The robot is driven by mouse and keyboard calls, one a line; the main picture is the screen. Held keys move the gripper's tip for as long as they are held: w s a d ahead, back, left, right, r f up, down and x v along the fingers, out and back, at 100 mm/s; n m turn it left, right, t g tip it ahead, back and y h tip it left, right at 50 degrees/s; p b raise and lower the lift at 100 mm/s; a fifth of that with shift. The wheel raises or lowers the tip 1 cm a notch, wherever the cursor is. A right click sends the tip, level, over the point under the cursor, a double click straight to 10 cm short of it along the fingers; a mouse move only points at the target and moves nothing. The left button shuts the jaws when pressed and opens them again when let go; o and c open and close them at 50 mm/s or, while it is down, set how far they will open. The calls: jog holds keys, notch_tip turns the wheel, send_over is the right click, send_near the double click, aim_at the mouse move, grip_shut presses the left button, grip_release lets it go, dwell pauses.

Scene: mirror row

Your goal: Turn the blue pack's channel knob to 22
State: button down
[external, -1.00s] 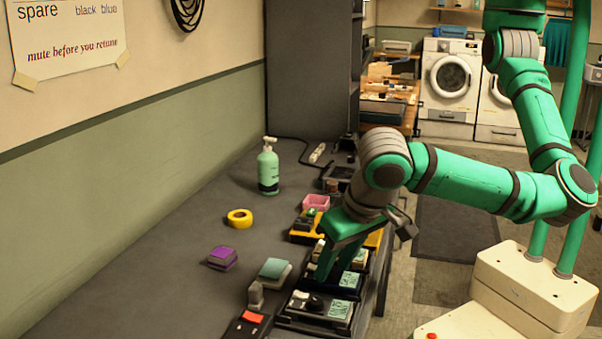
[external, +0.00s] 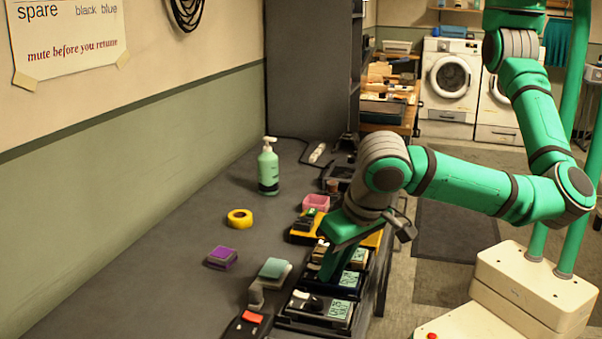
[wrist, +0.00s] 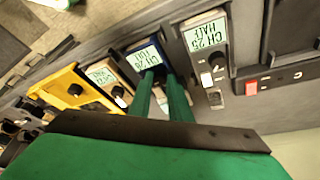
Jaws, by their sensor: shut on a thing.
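The blue pack (wrist: 138,50) lies in the middle of the row in the wrist view, with a pale green display (wrist: 146,56) that seems to read CH 26, with a smaller word below it. My gripper (wrist: 160,78) reaches down to this pack and is shut on its channel knob, just beside the display. The fingers hide the knob. In the external view the blue pack (external: 347,291) sits between two other packs, and my gripper (external: 328,276) points down onto it.
A tan pack (wrist: 103,81) and a yellow one (wrist: 65,90) are on the other. A pump bottle (external: 268,172), yellow tape (external: 240,218) and purple block (external: 222,257) stand on the bench.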

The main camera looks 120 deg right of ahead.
jog(key=shift+s+n, duration=0.1)
jog(key=shift+n, duration=0.4)
jog(key=n, duration=0.2)
jog(key=n+t, duration=0.1)
jog(key=n, duration=0.1)
jog(key=n+t+y, duration=0.1)
jog(key=shift+s+d+n, duration=0.25)
jog(key=shift+d+n, duration=0.05)
jog(key=shift+n, duration=0.1)
jog(key=n, duration=0.2)
jog(key=n+t+y, duration=0.1)
jog(key=n, duration=0.1)
jog(key=shift+s+d+y, duration=0.1)
jog(key=shift+d+y, duration=0.1)
jog(key=shift+y, duration=0.1)
jog(key=shift+d+n+t+y, duration=0.1)
jog(key=shift+n+t+y, duration=0.4)
jog(key=shift+n, duration=1.3)
jog(key=shift+n+y, duration=0.3)
jog(key=c, duration=1.6)
grip_release()
jog(key=shift+g, duration=0.3)
